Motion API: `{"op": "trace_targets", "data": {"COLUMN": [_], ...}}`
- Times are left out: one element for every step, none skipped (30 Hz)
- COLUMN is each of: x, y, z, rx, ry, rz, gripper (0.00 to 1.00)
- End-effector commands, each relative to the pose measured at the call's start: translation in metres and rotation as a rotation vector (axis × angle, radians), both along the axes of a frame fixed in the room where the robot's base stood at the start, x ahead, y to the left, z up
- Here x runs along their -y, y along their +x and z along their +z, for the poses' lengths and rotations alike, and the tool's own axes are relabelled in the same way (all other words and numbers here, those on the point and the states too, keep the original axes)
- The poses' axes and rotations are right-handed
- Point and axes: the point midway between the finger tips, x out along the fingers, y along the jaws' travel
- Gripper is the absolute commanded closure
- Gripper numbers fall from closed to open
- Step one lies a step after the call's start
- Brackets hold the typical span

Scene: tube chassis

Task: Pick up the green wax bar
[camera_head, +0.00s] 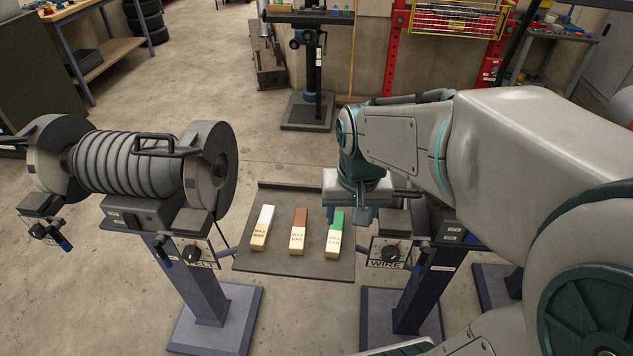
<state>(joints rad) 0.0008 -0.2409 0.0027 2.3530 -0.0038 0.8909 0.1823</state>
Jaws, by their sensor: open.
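The green wax bar (336,233) lies on a dark tray (300,265) between two machine stands. Its far end is green and its near end has a pale wrapper with lettering. It is the rightmost of three bars. My gripper (357,216) is over the right part of the tray, just right of the green bar's far end. It points down and is open, with nothing seen between its fingers. Whether it touches the bar cannot be told. The brown bar (299,231) lies in the middle and the white bar (262,228) on the left.
A bench grinder (140,165) on a stand is at the left. Open floor lies behind the tray.

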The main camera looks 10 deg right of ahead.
Motion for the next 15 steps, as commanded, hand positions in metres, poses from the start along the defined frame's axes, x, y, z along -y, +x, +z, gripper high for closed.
{"op": "trace_targets", "data": {"x": [-0.001, -0.002, -0.002, -0.002, -0.003, -0.003, -0.002, -0.002, -0.002, -0.002, -0.002, -0.001, -0.001, -0.001, -0.001], "y": [0.014, 0.021, 0.03, 0.036, 0.041, 0.048, 0.052, 0.056, 0.061, 0.063, 0.065, 0.068, 0.069, 0.071, 0.071], "z": [-0.005, -0.008, -0.012, -0.016, -0.019, -0.023, -0.026, -0.028, -0.031, -0.033, -0.035, -0.037, -0.038, -0.039, -0.042], "rx": [-0.029, -0.043, -0.06, -0.071, -0.081, -0.094, -0.102, -0.109, -0.116, -0.123, -0.126, -0.131, -0.133, -0.135, -0.138], "ry": [0.004, 0.007, 0.009, 0.01, 0.012, 0.013, 0.013, 0.014, 0.015, 0.016, 0.015, 0.016, 0.016, 0.016, 0.016], "rz": [-0.026, -0.043, -0.065, -0.081, -0.095, -0.114, -0.125, -0.137, -0.149, -0.157, -0.165, -0.173, -0.177, -0.181, -0.184], "gripper": [0.44, 0.44, 0.44, 0.44, 0.44, 0.44, 0.44, 0.44, 0.44, 0.44, 0.44, 0.44, 0.44, 0.44, 0.44]}}
